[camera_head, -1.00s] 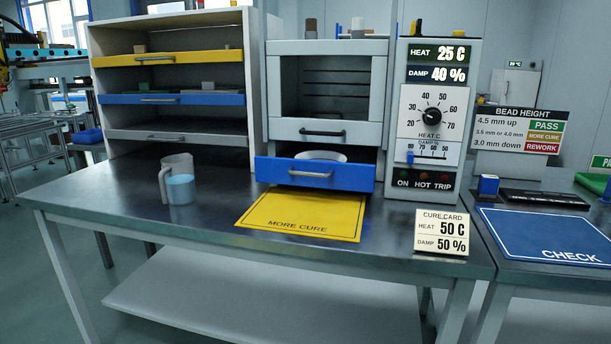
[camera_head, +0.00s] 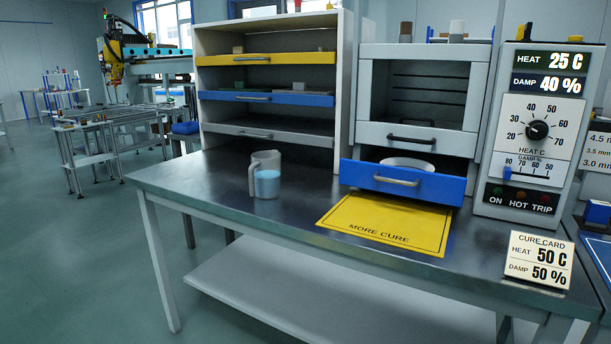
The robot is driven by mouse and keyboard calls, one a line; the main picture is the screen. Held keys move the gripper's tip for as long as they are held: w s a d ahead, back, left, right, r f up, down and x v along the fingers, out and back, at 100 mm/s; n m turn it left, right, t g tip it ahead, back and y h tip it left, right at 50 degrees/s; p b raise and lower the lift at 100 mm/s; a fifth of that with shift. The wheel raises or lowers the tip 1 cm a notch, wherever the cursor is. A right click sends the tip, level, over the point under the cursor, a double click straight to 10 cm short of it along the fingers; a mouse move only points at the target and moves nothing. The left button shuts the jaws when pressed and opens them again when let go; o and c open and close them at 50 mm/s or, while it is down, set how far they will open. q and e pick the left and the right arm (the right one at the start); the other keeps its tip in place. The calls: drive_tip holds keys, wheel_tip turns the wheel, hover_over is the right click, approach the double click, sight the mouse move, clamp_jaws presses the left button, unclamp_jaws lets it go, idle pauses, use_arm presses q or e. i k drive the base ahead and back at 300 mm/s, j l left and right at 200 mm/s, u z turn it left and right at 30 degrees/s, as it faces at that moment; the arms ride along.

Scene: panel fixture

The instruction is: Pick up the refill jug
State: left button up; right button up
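The refill jug (camera_head: 265,162) stands upright on the dark metal table (camera_head: 204,187), left of the yellow mat. It is a translucent grey jug with its handle on the left side. Light blue shows in its lower part (camera_head: 267,184), as a liquid or a cup in front; I cannot tell which. Neither of my grippers is in view, and nothing touches the jug.
A shelf unit (camera_head: 343,90) with yellow, blue and grey drawers stands behind the jug. Right of it is an oven-like cabinet with an open blue drawer (camera_head: 361,174). A yellow MORE CURE mat (camera_head: 385,222), control panel (camera_head: 535,80) and cure card (camera_head: 540,262) are further right.

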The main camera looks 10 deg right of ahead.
sight(265, 170)
drive_tip(key=i+j+z, duration=0.1)
drive_tip(key=z, duration=0.25)
drive_tip(key=j+z, duration=0.8)
drive_tip(key=j, duration=0.6)
drive_tip(key=j+z, duration=0.15)
drive_tip(key=j, duration=1.05)
